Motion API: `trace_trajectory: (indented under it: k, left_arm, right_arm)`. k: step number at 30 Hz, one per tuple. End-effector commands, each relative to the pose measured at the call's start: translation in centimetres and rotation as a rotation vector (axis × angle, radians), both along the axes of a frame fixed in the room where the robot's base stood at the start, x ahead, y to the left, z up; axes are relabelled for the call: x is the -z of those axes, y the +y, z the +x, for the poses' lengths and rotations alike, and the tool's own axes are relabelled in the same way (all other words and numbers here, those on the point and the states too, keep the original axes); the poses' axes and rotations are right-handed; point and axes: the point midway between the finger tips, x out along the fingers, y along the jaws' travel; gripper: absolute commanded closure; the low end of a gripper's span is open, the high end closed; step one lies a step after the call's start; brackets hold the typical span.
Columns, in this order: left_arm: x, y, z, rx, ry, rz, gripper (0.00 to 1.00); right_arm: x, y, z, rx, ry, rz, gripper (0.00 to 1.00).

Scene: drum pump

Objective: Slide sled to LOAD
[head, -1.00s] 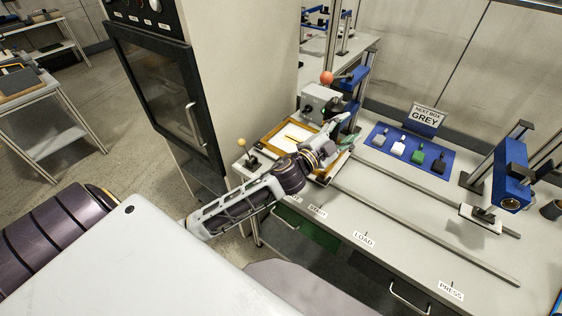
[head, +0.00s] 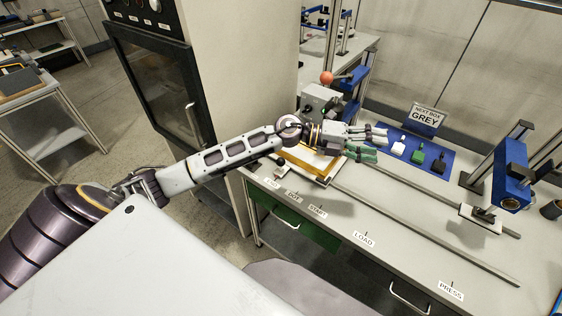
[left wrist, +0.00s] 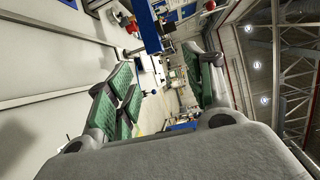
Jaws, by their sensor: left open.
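The sled seems to be the wood-edged white board (head: 302,163) at the left end of the two rails in the head view. My left arm and hand cover part of it. The LOAD label (head: 364,240) is on the bench front edge, further right along the rails. My left gripper (head: 380,143) is open and empty above the right end of the board, its fingers pointing right. I cannot tell whether it touches the board. Its green-padded fingers also show spread apart in the left wrist view (left wrist: 165,78). My right gripper is not in view.
Two rails (head: 430,236) run right towards a blue press (head: 512,175) and the PRESS label (head: 450,291). A blue mat (head: 385,136) with several small blocks lies behind the rails. A grey box (head: 318,100) stands behind the board. The rails' middle stretch is clear.

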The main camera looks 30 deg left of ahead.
Motion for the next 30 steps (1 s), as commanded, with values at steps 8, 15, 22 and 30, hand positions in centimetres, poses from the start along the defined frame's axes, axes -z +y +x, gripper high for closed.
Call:
trace_trajectory:
  k: [8,15,22,30]
  left_arm:
    - [3.7,3.2,-0.4,0.132,-0.001,0.307,0.48]
    - [6.6,8.5,-0.4,0.201,0.044,0.582,0.48]
    - [8.3,15.4,-0.3,0.225,0.131,0.845,0.48]
    - [8.4,25.0,-0.6,0.203,0.278,1.13,0.48]
  right_arm:
    - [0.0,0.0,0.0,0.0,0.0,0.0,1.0]
    - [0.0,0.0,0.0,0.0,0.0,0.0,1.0]
    - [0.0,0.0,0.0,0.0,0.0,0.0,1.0]
    - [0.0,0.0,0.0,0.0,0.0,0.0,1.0]
